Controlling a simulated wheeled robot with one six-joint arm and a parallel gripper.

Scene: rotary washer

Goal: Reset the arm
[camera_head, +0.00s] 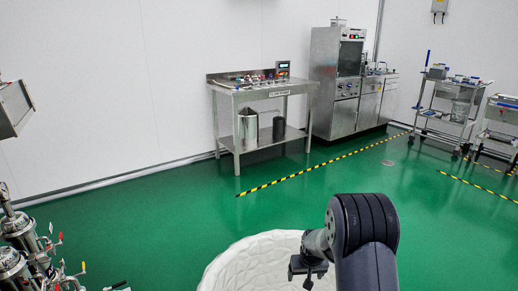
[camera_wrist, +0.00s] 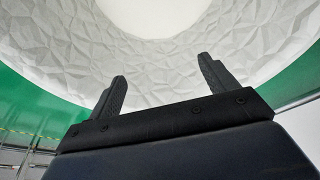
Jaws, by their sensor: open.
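My gripper (camera_head: 308,268) hangs at the end of my dark, bent arm at the lower right of the head view. It is over or beside a white faceted round body (camera_head: 245,262); I cannot tell the exact gap. In the wrist view my gripper (camera_wrist: 162,88) shows two dark fingers set wide apart with nothing between them. The white faceted ring (camera_wrist: 250,30) fills the upper part of that view, with a pale round middle.
A steel table (camera_head: 262,88) with small items and bins stands against the back wall. A steel cabinet (camera_head: 335,85) is beside it, and carts (camera_head: 450,100) stand at right. Steel vessels with valves (camera_head: 15,250) are at lower left. Green floor (camera_head: 160,230) is clear between.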

